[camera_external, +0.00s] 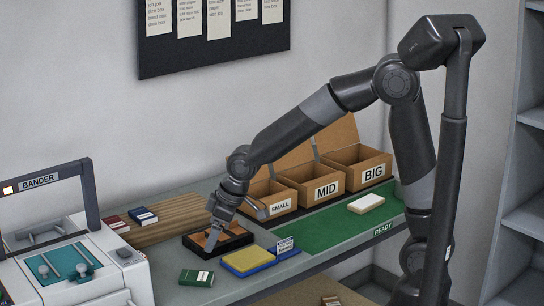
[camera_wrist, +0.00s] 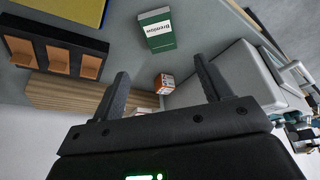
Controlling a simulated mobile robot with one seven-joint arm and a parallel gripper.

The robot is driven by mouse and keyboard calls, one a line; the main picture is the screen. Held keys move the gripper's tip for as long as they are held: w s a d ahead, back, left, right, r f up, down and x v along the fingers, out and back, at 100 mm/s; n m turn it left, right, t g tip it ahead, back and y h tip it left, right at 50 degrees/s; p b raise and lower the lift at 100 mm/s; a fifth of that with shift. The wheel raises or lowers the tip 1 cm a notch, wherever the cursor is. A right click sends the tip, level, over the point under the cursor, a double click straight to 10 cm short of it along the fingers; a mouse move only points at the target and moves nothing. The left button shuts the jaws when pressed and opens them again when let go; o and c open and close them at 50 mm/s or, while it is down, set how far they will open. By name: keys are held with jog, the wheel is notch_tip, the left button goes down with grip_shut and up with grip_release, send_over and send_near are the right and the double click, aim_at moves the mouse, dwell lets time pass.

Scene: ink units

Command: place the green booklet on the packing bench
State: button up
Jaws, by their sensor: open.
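The green booklet (camera_external: 197,278), with a white label, lies flat on the grey bench top (camera_external: 225,292) near its front edge, right of the white bander. The wrist view shows the booklet (camera_wrist: 157,30) beyond my fingertips, resting on the grey surface (camera_wrist: 212,28). I take this grey bench for the packing bench; no sign on it names it. My gripper (camera_external: 236,231) is open over the black tray, behind and to the right of the booklet. In the wrist view my gripper (camera_wrist: 162,72) has its fingers spread, with nothing held between them.
The black divided tray (camera_external: 240,243) and a yellow-and-blue pad (camera_external: 247,261) lie right of the booklet. The bander (camera_external: 75,255) stands left. Cardboard bins and a green mat (camera_external: 315,228) are farther right.

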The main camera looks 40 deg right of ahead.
jog(key=s+d+r+m+t+h, duration=0.1)
jog(key=d+r+m, duration=0.1)
jog(key=d+r, duration=0.6)
jog(key=s+d+r+m+h, duration=0.1)
jog(key=s+d+r+m, duration=0.1)
jog(key=s+d, duration=0.6)
jog(key=s+d+r+m+t+h, duration=0.1)
jog(key=s+d+m, duration=0.4)
jog(key=d, duration=1.1)
jog(key=s+r, duration=0.1)
jog(key=s, duration=0.2)
jog(key=shift+r, duration=0.15)
